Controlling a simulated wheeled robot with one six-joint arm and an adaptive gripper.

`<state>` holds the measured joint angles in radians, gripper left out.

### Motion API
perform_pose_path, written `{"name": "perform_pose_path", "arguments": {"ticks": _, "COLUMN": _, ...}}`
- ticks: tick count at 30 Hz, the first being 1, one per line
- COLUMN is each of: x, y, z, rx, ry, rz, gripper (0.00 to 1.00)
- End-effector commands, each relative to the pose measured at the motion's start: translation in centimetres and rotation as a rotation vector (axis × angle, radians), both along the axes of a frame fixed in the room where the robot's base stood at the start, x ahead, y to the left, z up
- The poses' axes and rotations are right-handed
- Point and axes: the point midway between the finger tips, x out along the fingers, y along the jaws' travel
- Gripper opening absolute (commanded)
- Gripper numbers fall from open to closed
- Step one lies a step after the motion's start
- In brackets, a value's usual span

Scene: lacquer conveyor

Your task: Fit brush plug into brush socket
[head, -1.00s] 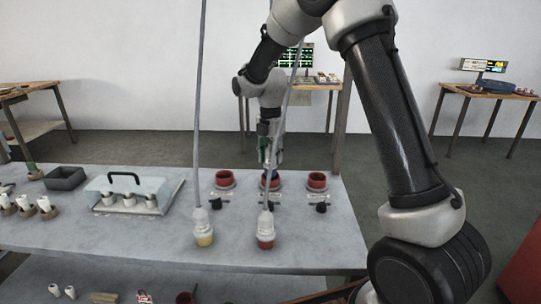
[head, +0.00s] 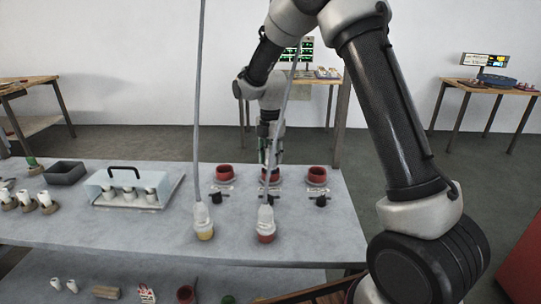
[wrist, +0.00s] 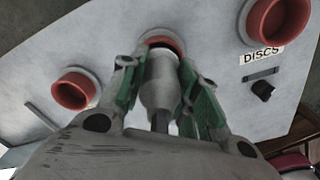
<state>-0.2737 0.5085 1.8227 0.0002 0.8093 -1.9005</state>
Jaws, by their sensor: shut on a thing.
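My gripper (wrist: 157,88) is shut on a pale grey plug (wrist: 159,80) with a dark lead at its near end; I take it as the brush plug. The plug's far end is at the mouth of a red socket (wrist: 158,37) with a pale collar. The plug and fingers cover part of the opening, so I cannot tell how deep it sits. In the head view, this is the middle of three red sockets (head: 277,180), with my gripper (head: 268,158) over it and the held plug mostly hidden. Its label cannot be read.
A left red socket (head: 225,171) and a right one (head: 317,174) flank it. A clear-covered tray (head: 138,188) and dark bin (head: 66,174) stand left.

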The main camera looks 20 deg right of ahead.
Motion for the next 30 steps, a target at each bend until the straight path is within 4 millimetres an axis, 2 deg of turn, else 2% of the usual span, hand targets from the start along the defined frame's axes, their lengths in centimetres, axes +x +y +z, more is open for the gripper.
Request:
{"name": "perform_pose_path", "arguments": {"ticks": 12, "x": 0.0, "y": 0.0, "z": -1.0, "rx": -0.001, "ry": 0.001, "rz": 0.0, "gripper": 0.0}}
{"name": "perform_pose_path", "arguments": {"ticks": 13, "x": 0.0, "y": 0.0, "z": -1.0, "rx": 0.0, "ry": 0.0, "rz": 0.0, "gripper": 0.37}}
{"name": "perform_pose_path", "arguments": {"ticks": 16, "x": 0.0, "y": 0.0, "z": -1.0, "rx": 0.0, "ry": 0.0, "rz": 0.0, "gripper": 0.55}}
{"name": "perform_pose_path", "arguments": {"ticks": 26, "x": 0.0, "y": 0.0, "z": -0.9, "rx": 0.0, "ry": 0.0, "rz": 0.0, "gripper": 0.57}}
{"name": "perform_pose_path", "arguments": {"ticks": 30, "x": 0.1, "y": 0.0, "z": 0.4, "rx": 0.0, "ry": -0.002, "rz": 0.0, "gripper": 0.57}}
